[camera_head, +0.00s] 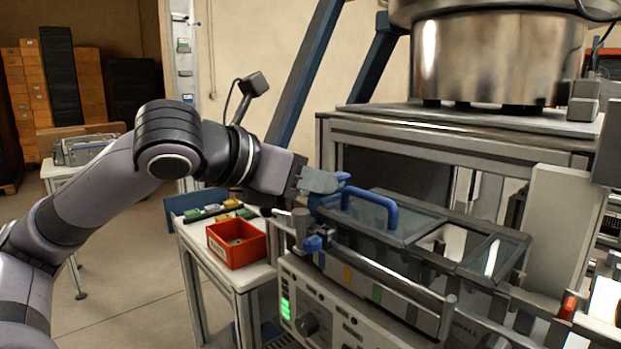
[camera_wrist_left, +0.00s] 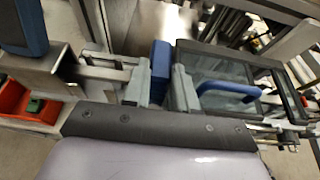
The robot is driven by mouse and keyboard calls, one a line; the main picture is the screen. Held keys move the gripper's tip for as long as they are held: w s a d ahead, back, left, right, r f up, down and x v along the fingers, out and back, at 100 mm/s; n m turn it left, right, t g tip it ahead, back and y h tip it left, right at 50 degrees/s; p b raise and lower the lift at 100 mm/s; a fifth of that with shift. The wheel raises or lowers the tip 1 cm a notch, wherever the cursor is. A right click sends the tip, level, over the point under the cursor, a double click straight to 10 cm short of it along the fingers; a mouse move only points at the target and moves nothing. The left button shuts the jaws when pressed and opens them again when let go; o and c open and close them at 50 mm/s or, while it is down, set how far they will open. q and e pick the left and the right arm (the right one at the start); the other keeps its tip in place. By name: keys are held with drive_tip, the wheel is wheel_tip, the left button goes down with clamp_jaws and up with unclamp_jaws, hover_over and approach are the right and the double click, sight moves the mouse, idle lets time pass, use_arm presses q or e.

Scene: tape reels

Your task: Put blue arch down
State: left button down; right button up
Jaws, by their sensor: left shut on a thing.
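A blue arch (camera_head: 370,203) stands as a handle on a clear, grey-framed lid (camera_head: 388,238) over the machine. The arch also shows in the left wrist view (camera_wrist_left: 228,88), right of the fingers and apart from them. My left gripper (camera_head: 334,183) is at the left end of the lid, just left of the arch. It is shut on a blue piece (camera_wrist_left: 160,66), which stands between the two fingers in the wrist view. The lower part of this piece is hidden, so I cannot tell its full shape or what it joins. My right gripper is not in view.
A red bin (camera_head: 237,243) with green pieces stands on a side table left of the machine. A front rail (camera_head: 385,268) and a blue knob (camera_head: 313,243) stick out at the machine's front. A large metal bowl (camera_head: 495,55) stands on a frame behind.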

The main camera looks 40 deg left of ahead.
use_arm(q)
drive_tip(key=c, duration=0.9)
unclamp_jaws()
drive_tip(key=shift+r+p, duration=0.6)
drive_tip(key=shift+p, duration=0.15)
drive_tip(key=shift+s, duration=0.2)
drive_tip(key=b+v, duration=0.3)
drive_tip(key=v, duration=0.8)
drive_tip(key=shift+s+r+b, duration=0.15)
drive_tip(key=shift+s+b, duration=0.15)
